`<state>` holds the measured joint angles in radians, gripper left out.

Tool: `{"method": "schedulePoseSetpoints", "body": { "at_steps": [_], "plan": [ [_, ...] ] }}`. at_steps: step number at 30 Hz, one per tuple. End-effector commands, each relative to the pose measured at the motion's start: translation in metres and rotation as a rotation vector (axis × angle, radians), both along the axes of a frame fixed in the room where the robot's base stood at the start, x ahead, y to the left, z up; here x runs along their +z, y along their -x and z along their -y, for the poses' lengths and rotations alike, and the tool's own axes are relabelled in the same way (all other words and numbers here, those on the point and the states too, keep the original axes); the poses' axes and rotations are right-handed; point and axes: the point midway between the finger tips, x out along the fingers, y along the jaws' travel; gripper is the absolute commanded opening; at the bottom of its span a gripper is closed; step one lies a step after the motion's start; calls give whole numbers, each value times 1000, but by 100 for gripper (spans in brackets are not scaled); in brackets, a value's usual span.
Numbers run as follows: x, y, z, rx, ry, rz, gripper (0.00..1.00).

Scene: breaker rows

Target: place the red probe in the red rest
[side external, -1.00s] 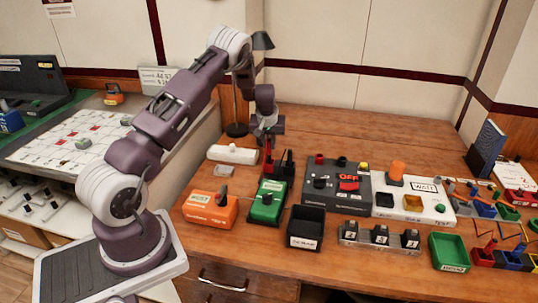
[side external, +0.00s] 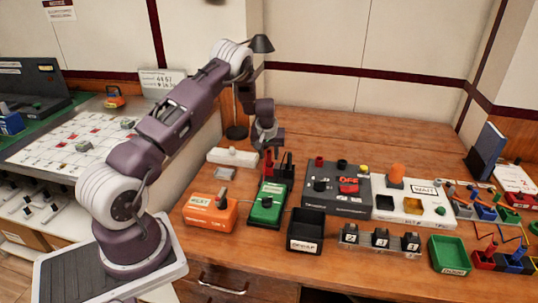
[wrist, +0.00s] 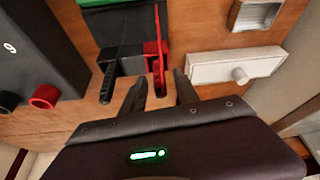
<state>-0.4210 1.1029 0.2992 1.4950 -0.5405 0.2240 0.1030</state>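The red probe (wrist: 157,30) shows as a slim upright piece at the red rest (wrist: 153,49) in the wrist view; it appears to be seated there, though its lower end is hidden. The red probe and rest also show at the back of the green meter (side external: 267,202) in the side view. My gripper (wrist: 160,76) is open, its two dark fingers apart on either side of the probe's near end, with gaps visible. In the side view my gripper (side external: 268,150) is just above the rests, where details are small.
A black probe (wrist: 116,40) stands in the black rest beside the red one. A white strip with a knob (wrist: 235,66) lies close on the right in the wrist view. A dark box with red and black sockets (wrist: 38,60) is on the left. An orange unit (side external: 210,212) and black bin (side external: 305,225) stand nearby.

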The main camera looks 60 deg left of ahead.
Motion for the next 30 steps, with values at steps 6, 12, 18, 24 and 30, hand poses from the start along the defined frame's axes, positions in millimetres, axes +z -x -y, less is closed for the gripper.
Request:
{"method": "schedulePoseSetpoints", "body": {
  "at_steps": [6,12,18,24,30],
  "plan": [
    [41,8,13,-1,-2,4,37],
    [86,20,28,-2,-1,4,37],
    [111,27,37,-2,0,3,37],
    [198,37,120,-144,78,70,37],
    [309,138,270,-501,136,125,37]
  ]
}}
